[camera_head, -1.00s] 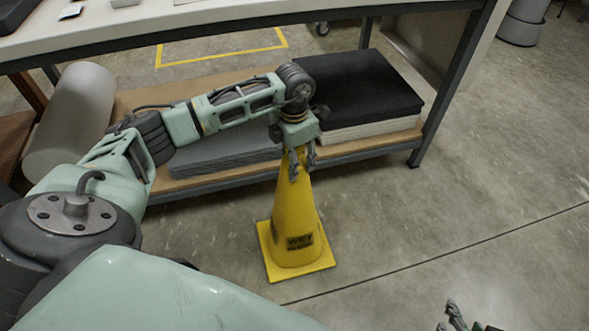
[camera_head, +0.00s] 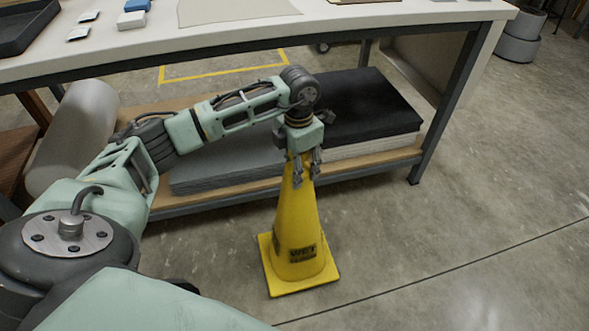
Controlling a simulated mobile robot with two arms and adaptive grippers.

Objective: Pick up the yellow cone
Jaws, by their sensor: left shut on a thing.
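The yellow cone (camera_head: 297,228) stands upright in the middle of the camera_head view, with a square yellow base and dark "WET" lettering low on its side. My left gripper (camera_head: 303,175) points down from above and is shut on the cone's upper part, with fingers on either side. The gripper partly hides the cone's tip. I cannot tell whether the base touches the floor or is slightly above it. My right gripper is not in view.
A white-topped table (camera_head: 240,35) stands behind the cone. Its low wooden shelf (camera_head: 225,196) holds a black slab (camera_head: 370,105), a grey stack (camera_head: 215,165) and a pale roll (camera_head: 72,140). The concrete floor to the right (camera_head: 480,190) is clear.

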